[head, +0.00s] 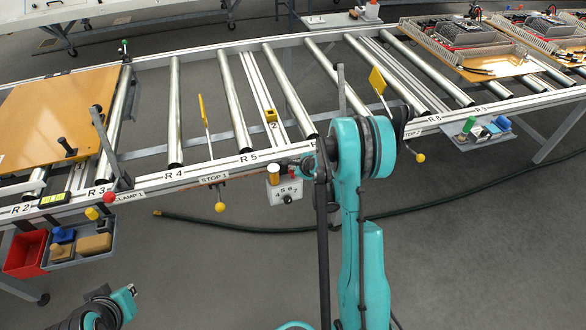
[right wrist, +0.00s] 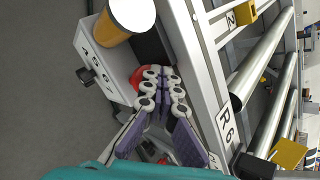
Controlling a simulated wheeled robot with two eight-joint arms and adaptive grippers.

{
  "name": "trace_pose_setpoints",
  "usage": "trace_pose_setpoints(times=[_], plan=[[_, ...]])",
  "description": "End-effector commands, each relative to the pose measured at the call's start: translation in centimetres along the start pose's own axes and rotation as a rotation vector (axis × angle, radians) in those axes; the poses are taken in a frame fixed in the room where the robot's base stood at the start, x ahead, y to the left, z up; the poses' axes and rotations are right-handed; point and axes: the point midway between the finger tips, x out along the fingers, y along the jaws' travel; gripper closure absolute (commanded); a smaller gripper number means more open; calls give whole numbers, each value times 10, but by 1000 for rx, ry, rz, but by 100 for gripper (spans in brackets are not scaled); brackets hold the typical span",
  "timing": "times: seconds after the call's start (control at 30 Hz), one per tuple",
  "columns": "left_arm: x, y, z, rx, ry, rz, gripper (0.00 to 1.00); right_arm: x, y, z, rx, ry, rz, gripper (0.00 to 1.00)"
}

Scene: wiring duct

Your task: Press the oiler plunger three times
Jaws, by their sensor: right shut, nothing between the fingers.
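The oiler is a pale box (head: 284,190) with the numbers 4 5 6 7 and a dark knob, fixed at the conveyor's front rail. It carries an amber reservoir (head: 273,173), which shows with a white top in the right wrist view (right wrist: 131,14). The red plunger (right wrist: 137,77) beside the reservoir is partly hidden by my fingers. My right gripper (right wrist: 163,76) is shut and empty, its fingertips over the plunger's edge; I cannot tell whether they touch. In the head view my right arm hides most of the gripper. My left gripper is out of view; part of my left arm shows at lower left.
Yellow stop levers (head: 204,125) stand up along the roller conveyor. A wooden board (head: 55,115) lies on it at left, and wiring panels (head: 465,45) at right. A red bin (head: 26,254) and a grey tray (head: 80,248) hang at lower left. A hose crosses the floor.

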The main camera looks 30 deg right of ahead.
Motion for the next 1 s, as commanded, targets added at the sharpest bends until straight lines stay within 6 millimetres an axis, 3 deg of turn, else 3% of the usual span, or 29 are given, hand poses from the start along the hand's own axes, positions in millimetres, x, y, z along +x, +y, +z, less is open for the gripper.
trace_pose_setpoints(times=[1.0], plan=[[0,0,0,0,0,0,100,6,4,-4,0,1,0,100]])
